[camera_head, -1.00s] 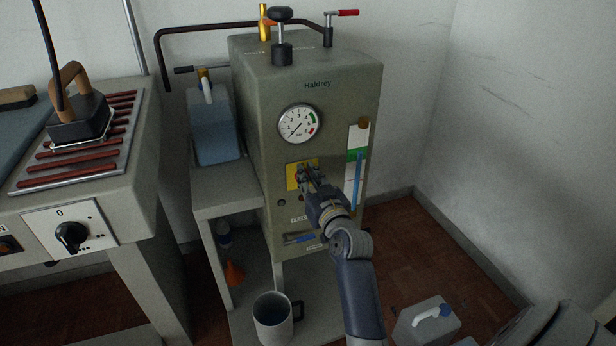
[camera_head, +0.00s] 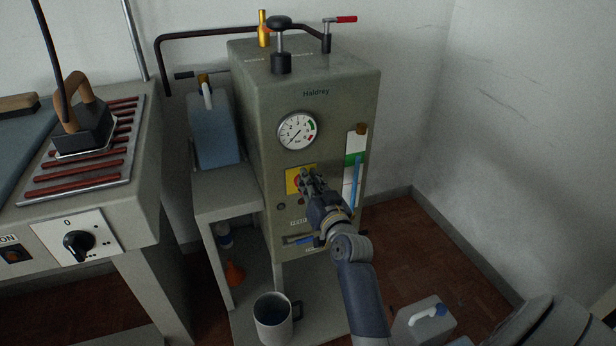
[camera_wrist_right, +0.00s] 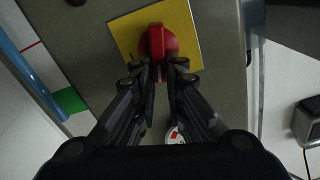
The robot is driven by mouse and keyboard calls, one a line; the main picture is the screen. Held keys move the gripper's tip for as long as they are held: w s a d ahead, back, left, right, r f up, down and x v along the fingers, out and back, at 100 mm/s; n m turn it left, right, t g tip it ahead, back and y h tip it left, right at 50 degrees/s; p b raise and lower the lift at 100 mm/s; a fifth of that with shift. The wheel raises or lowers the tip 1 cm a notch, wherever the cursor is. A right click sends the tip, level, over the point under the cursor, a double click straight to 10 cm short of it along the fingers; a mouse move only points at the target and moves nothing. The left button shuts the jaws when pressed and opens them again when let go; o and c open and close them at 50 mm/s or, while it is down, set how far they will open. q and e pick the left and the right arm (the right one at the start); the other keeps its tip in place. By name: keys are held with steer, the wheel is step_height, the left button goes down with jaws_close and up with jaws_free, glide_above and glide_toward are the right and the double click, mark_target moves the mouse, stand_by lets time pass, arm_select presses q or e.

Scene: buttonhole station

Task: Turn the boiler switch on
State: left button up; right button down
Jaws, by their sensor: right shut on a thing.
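The boiler (camera_head: 250,120) is a grey-green cabinet marked "Haldrey". Its switch is a red knob on a yellow plate (camera_head: 291,182) below the gauge; in the head view my gripper mostly covers the knob. In the right wrist view the red knob (camera_wrist_right: 158,42) stands out from the yellow plate (camera_wrist_right: 125,32). My right gripper (camera_head: 308,178) is at the switch, and the wrist view shows its fingertips (camera_wrist_right: 160,70) closed on the handle of the knob. My left gripper is not in view.
A pressure gauge (camera_head: 298,131) sits above the switch and a level glass (camera_head: 354,170) to its right. A blue container (camera_head: 215,135) stands left of the boiler. A mug (camera_head: 272,318) and a white jug (camera_head: 424,318) are low in front. An iron (camera_head: 82,128) rests at left.

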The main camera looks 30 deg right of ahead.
arm_select(q)
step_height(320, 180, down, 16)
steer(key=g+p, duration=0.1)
steer(key=p, duration=0.3)
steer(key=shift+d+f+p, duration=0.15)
steer(key=shift+p, duration=0.25)
arm_select(e)
steer(key=shift+s+d+f+m, duration=0.1)
steer(key=shift+d+f+m, duration=0.25)
steer(key=shift+m, duration=2.1)
steer(key=shift+s+d+f+m, duration=0.1)
steer(key=shift+d+f+m, duration=0.25)
steer(key=shift+m, duration=2.15)
steer(key=shift+s+d+f+m, duration=0.1)
steer(key=shift+d+f+m, duration=0.25)
steer(key=shift+m, duration=2.1)
steer(key=shift+a+f, duration=0.1)
steer(key=shift+a, duration=0.05)
steer(key=c, duration=1.6)
jaws_free()
steer(key=shift+c, duration=0.2)
